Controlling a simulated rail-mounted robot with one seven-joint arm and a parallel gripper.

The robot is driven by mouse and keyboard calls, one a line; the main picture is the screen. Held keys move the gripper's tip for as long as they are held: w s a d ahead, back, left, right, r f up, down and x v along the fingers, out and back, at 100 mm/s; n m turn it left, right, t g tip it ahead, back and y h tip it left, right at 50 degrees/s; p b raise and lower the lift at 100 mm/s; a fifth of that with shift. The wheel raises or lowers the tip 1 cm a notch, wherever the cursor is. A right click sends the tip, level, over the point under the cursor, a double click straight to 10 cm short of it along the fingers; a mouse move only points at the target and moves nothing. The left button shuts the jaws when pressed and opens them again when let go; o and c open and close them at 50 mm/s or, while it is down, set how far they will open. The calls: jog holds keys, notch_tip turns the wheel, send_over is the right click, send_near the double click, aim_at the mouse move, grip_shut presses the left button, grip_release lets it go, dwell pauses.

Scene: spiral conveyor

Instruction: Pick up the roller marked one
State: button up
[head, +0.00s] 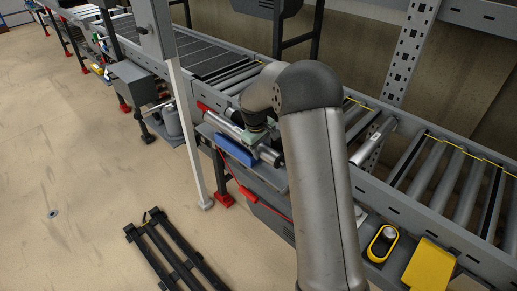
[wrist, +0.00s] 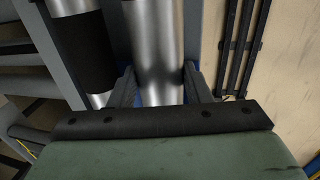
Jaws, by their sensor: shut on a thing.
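In the wrist view a plain silver roller (wrist: 153,45) runs lengthwise between the two fingers of my gripper (wrist: 158,88). The fingers are shut on its sides. No number shows on the part of the roller in view. In the head view my gripper (head: 262,148) is at the near side of the conveyor, partly hidden by my arm. A silver roller (head: 223,122) reaches out to its left, above a blue part (head: 234,150). In the wrist view a second roller with a black band (wrist: 88,50) lies just left of the held one.
The conveyor (head: 455,226) runs diagonally across the head view, with several rollers in its bed. Another silver roller (head: 373,142) lies at an angle right of my arm. A pale upright post (head: 190,135) stands left of my gripper. A black rack (head: 172,252) lies on open floor.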

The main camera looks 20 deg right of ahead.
jog(key=s+a+r+b, duration=0.4)
jog(key=s+a+r, duration=0.1)
jog(key=s+r, duration=0.7)
jog(key=shift+s+a, duration=0.15)
jog(key=shift+s, duration=0.35)
jog(key=o, duration=0.4)
jog(key=shift+c, duration=0.6)
